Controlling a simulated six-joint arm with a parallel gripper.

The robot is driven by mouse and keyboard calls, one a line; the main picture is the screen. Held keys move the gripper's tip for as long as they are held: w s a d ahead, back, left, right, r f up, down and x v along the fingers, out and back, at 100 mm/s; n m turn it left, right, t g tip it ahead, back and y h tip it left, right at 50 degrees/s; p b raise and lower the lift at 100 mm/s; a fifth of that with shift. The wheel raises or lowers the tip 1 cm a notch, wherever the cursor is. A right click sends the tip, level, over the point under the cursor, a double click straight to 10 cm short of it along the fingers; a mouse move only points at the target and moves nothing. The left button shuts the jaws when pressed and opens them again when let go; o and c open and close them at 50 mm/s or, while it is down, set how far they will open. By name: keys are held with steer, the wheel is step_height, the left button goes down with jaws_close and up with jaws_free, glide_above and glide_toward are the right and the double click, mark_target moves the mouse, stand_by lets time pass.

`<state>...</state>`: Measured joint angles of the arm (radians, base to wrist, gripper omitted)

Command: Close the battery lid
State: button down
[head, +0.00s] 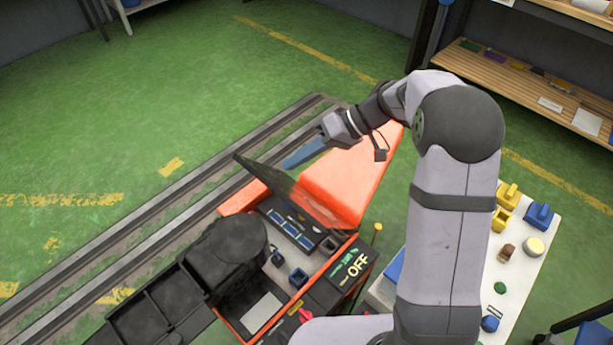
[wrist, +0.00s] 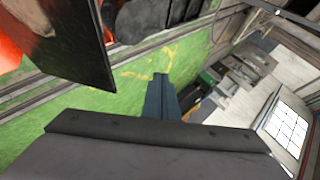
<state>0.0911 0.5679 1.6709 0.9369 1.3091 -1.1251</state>
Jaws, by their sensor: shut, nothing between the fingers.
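The battery lid, a dark thin panel (head: 290,192), stands open and tilted over the orange machine's compartment. It also shows as a dark plate at the upper left of the wrist view (wrist: 62,38). My gripper (head: 287,165) has its blue fingers shut and empty, beyond the lid's upper edge in the head view. In the wrist view the shut fingers (wrist: 160,78) are to the right of the plate with a visible gap between. The open compartment (head: 297,232) shows blue blocks inside. Part of its interior is hidden by the lid.
An orange housing (head: 345,185) rises right of the lid. A black round part (head: 225,250) and black trays are at the left front. A white table (head: 527,262) with small coloured parts stands right. Rails (head: 200,200) cross the green floor.

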steer(key=w+d+f+n+t+h, duration=0.1)
steer(key=w+d+f+n+h, duration=0.3)
steer(key=d, duration=0.5)
steer(key=m+h, duration=0.1)
glide_toward(299, 205)
step_height(299, 205, down, 3)
steer(key=w, duration=0.3)
steer(key=shift+s+a+f+p, duration=0.55)
steer(key=shift+s+a+p, duration=0.15)
steer(key=shift+s, duration=0.05)
steer(key=shift+s+a+f, duration=0.5)
steer(key=shift+f, duration=0.1)
